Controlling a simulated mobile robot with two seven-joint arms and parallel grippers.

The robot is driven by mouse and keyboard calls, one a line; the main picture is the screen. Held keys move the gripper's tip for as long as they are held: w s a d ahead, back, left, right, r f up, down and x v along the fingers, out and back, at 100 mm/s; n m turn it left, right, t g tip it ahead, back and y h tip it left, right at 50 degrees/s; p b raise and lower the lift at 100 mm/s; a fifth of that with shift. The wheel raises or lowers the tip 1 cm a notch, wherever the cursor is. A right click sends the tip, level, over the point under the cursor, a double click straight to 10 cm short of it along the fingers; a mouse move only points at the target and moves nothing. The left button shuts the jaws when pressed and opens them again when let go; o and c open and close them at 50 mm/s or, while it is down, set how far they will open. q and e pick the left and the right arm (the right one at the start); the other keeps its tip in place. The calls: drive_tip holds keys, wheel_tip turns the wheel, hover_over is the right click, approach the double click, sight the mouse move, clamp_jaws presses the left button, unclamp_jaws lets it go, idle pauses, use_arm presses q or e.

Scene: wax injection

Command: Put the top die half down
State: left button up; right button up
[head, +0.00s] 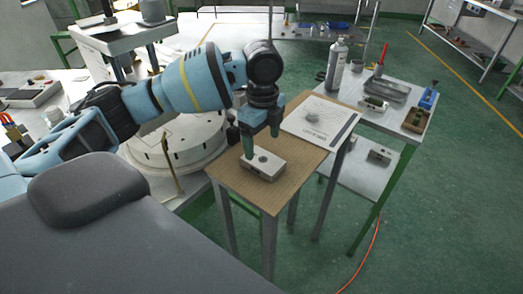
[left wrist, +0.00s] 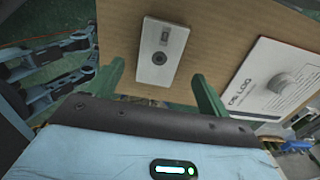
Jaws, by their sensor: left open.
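A pale grey metal die half (head: 263,166) lies flat on the small wooden-topped table (head: 238,183). A round dark hole and a small dark slot show in its upper face in the left wrist view (left wrist: 161,52). My left gripper (head: 262,143) is just above the block, pointing down. Its green fingers are spread wide in the left wrist view (left wrist: 160,78), with the block between and beyond their tips and a gap on each side. It is open and holds nothing. I cannot tell from these views whether the block is one half or a closed pair.
A side bench holds a spray bottle (head: 336,65), a grey tray (head: 386,88) and a brown box (head: 416,119). A round white machine base (head: 180,145) stands left.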

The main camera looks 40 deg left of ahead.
sight(262, 159)
use_arm(q)
wheel_tip(262, 159, up, 6)
drive_tip(key=shift+r, duration=0.25)
idle(0.6)
idle(0.6)
